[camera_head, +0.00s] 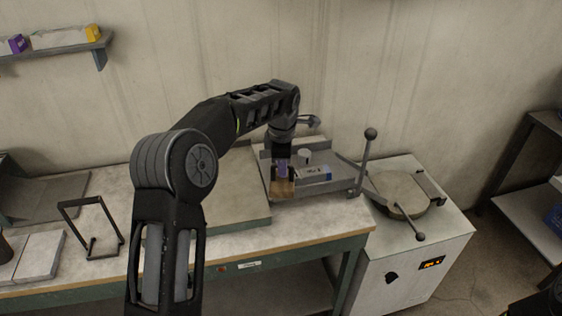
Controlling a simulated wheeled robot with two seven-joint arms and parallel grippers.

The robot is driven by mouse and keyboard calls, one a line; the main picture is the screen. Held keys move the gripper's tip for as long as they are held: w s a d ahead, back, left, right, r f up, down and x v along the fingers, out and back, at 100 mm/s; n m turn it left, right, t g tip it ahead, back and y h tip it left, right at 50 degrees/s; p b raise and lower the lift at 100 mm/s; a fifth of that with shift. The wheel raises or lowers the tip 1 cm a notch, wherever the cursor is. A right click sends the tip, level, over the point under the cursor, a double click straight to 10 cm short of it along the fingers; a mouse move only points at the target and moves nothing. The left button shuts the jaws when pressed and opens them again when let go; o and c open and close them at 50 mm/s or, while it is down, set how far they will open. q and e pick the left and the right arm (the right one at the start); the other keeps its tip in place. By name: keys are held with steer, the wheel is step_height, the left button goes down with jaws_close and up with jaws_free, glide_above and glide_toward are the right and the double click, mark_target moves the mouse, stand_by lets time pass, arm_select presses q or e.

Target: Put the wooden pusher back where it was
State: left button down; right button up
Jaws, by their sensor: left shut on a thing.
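The wooden pusher (282,189) is a small tan block at the front left of a grey metal fixture (325,188) on the bench. My left arm reaches in from the left, and my left gripper (283,174) points down, shut on the pusher from above. The gripper hides the pusher's upper part. I cannot tell whether the pusher touches the surface under it.
A white cabinet with a round plate (398,190) stands right. A black frame (92,222) stands left on the bench (320,222).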

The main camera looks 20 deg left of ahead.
arm_select(q)
steer(key=s+d+f+m+g+h, duration=0.15)
steer(key=s+d+m, duration=0.4)
steer(key=m, duration=0.55)
steer(key=s+d+f+m+g+h, duration=0.15)
steer(key=s+d+m, duration=0.25)
steer(key=s+m, duration=0.5)
steer(key=f+b, duration=0.1)
steer(key=w+f+m+b, duration=0.1)
steer(key=f+b, duration=0.1)
steer(key=w+f+m+t+b, duration=0.1)
steer(key=shift+a+f, duration=0.1)
steer(key=shift+f, duration=0.3)
steer(key=shift+a, duration=0.1)
